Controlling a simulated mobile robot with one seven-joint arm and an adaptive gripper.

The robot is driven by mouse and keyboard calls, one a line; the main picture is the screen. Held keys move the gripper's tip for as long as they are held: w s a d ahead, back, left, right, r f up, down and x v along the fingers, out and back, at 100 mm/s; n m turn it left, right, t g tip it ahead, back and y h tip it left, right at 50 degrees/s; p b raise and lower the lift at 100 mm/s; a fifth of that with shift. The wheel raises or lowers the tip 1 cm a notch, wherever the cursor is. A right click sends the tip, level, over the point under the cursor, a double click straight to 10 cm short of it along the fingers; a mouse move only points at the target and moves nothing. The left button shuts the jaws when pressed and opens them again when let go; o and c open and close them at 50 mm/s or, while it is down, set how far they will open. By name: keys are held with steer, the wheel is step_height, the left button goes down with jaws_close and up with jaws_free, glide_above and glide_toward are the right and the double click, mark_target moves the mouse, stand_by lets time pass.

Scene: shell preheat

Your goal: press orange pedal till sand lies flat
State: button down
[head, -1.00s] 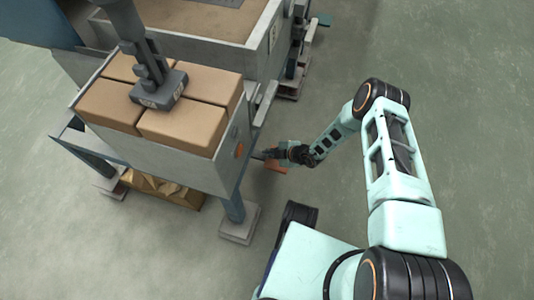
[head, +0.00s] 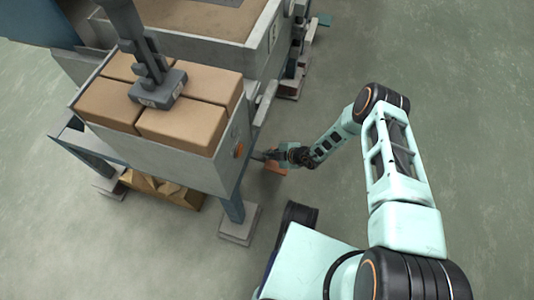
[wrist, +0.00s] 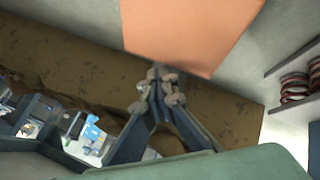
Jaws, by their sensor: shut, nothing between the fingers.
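The orange pedal (head: 275,167) is low beside the machine's right side in the head view, partly hidden by my gripper. In the wrist view the pedal (wrist: 190,32) is a flat orange plate filling the top middle. My gripper (wrist: 158,80) is shut and empty, its fingertips at the pedal's lower edge; I cannot tell whether they touch it. In the head view my gripper (head: 264,156) is small. Tan sand (head: 185,132) in the grey box (head: 170,155) stands in raised blocks with grooves between them, under a grey tool head.
An orange round button (head: 239,151) is on the box's right side. A larger bin (head: 205,47) with brown sand stands behind. A blue leg (head: 233,206) on a grey foot is near my arm. The floor on the right is clear. Dark coils (wrist: 295,88) show at right in the wrist view.

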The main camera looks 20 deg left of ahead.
mark_target(266, 159)
steer(key=shift+w+d+f, duration=0.1)
steer(key=shift+d+f, duration=0.05)
steer(key=shift+f, duration=0.45)
steer(key=shift+d+f, duration=0.15)
steer(key=shift+f, duration=0.4)
stand_by(0.6)
steer(key=shift+a+r, duration=0.1)
steer(key=shift+a+r+p, duration=0.2)
steer(key=shift+r+p, duration=0.75)
steer(key=shift+r, duration=0.2)
steer(key=shift+a+r+p, duration=0.2)
steer(key=shift+r+p, duration=1.25)
steer(key=shift+r, duration=0.35)
steer(key=r+p, duration=0.4)
steer(key=r, duration=0.1)
steer(key=shift+s+a, duration=0.15)
steer(key=shift+s, duration=0.05)
